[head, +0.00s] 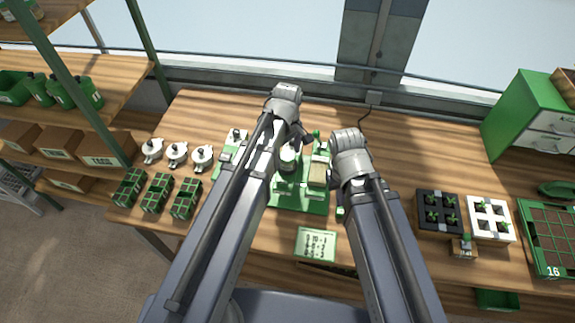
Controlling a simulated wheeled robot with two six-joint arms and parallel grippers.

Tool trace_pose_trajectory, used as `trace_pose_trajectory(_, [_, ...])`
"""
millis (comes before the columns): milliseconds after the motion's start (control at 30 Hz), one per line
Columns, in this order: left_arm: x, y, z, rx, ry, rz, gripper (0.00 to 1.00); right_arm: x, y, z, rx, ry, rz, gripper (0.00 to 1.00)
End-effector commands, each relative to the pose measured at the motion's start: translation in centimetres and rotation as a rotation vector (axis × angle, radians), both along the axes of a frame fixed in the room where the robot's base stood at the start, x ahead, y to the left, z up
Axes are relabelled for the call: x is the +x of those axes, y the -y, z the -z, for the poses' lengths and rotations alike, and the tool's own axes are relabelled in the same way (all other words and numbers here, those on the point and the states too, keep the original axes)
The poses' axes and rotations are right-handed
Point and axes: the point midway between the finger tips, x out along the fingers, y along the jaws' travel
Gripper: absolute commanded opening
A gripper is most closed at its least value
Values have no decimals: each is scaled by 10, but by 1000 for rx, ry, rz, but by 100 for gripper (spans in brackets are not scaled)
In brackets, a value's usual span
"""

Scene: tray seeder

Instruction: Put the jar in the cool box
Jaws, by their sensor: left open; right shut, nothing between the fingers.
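A small pale, jar-like thing with green on it (288,156) stands at the green seeder (300,204) in the middle of the table, partly covered by my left arm. I cannot tell for certain that it is the jar. My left gripper (302,137) is open, just above and beside it; its fingers are small and dark. My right gripper (339,184) is shut and empty, at the right side of the seeder and largely hidden by its own wrist. I cannot clearly make out a cool box.
A black tray (438,229), a white tray (509,238) and a green soil tray (524,231) lie at right. A green cabinet (517,107) stands far right. The table's back right is clear.

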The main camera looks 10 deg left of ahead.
Motion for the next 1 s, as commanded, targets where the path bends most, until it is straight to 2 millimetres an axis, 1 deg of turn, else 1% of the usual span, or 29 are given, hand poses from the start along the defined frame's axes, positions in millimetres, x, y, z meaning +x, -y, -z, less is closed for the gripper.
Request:
trace_pose_trajectory(33, [0,0,14,0,0,0,95,0,0,14,0,0,0,0])
trace_pose_trajectory(100, [0,0,20,0,0,0,95,0,0,20,0,0,1,0])
trace_pose_trajectory(200, [0,0,23,0,0,0,95,0,0,23,0,0,1,0])
trace_pose_trajectory(433, [0,0,21,0,0,0,94,0,0,21,0,0,1,0])
trace_pose_trajectory(1000, [0,0,21,0,0,0,30,0,0,21,0,0,1,0])
